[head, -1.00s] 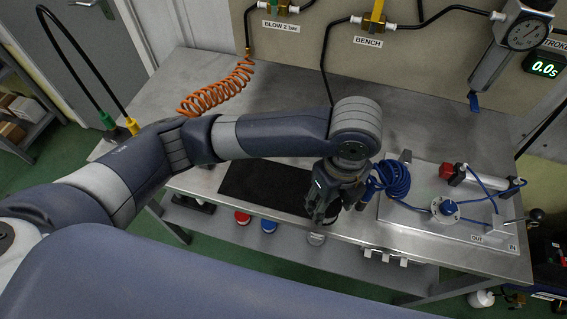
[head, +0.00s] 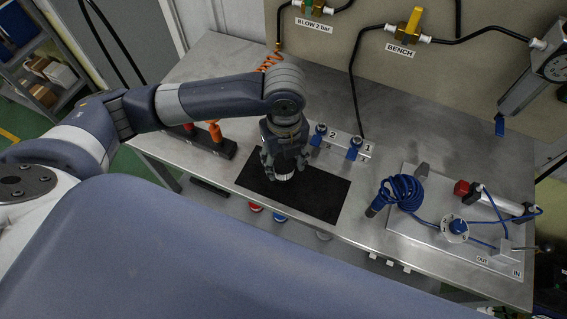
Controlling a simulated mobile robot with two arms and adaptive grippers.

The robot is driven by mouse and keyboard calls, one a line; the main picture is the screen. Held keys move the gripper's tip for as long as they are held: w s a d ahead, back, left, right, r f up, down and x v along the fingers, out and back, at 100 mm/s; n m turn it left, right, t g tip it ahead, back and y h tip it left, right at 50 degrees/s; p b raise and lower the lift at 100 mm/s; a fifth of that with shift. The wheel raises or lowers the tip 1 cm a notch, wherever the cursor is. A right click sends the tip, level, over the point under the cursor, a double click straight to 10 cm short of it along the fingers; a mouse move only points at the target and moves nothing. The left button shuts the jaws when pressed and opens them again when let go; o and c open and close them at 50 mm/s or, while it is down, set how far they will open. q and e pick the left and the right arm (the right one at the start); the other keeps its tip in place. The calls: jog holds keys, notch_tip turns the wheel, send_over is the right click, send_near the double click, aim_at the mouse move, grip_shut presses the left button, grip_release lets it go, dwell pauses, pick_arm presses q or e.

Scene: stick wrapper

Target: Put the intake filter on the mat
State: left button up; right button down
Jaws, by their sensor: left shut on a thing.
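The black mat (head: 318,197) lies flat on the metal bench. My left gripper (head: 284,170) points down over the left half of the mat, shut on a small pale, ribbed piece, which I take to be the intake filter (head: 284,177). Only the filter's lower end shows between the fingers. I cannot tell whether it touches the mat or hangs just above it. My right gripper is not in view.
A block with two blue-topped fittings marked 2 and 1 (head: 339,142) stands behind the mat. A dark rack with red and orange handles (head: 224,147) is at left. A plate with a coiled blue hose (head: 402,190) is at right. The mat's right half is clear.

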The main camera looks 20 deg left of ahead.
aim_at(284, 164)
pick_arm(q)
jog(key=shift+a+f, duration=0.15)
notch_tip(284, 164, down, 3)
jog(key=shift+p, duration=0.55)
jog(key=shift+f, duration=0.25)
jog(key=o, duration=1.1)
jog(key=shift+c, duration=0.2)
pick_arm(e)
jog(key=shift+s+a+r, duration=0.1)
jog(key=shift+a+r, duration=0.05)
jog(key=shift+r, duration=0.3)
pick_arm(q)
jog(key=shift+r, duration=0.35)
notch_tip(284, 164, up, 12)
jog(key=shift+f+b, duration=0.2)
jog(key=shift+b, duration=0.7)
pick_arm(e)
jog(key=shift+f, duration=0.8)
